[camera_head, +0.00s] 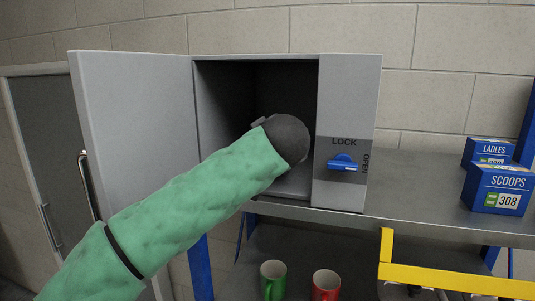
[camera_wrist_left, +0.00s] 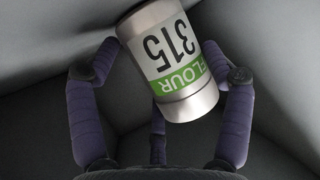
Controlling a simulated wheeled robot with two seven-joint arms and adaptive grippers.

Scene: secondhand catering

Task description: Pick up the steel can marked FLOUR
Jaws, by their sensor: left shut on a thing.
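The steel can marked FLOUR (camera_wrist_left: 172,62) shows in the left wrist view, with a white and green label reading 315 and FLOUR upside down. It looks tilted in that view. The padded dark fingers of my left gripper (camera_wrist_left: 160,75) are around the can and shut on it. In the head view my left arm reaches into the open grey cabinet (camera_head: 348,105); my dark wrist hides the fingers and the can there. Whether the can touches the cabinet floor cannot be told. My right gripper is not in view.
The cabinet door (camera_head: 135,130) stands open at the left. A blue lock handle (camera_head: 343,163) is on the front panel. Blue boxes marked LADLES (camera_head: 486,151) and SCOOPS (camera_head: 497,190) stand on the steel shelf (camera_head: 415,195). A green mug (camera_head: 273,281) and a red mug (camera_head: 326,286) are below.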

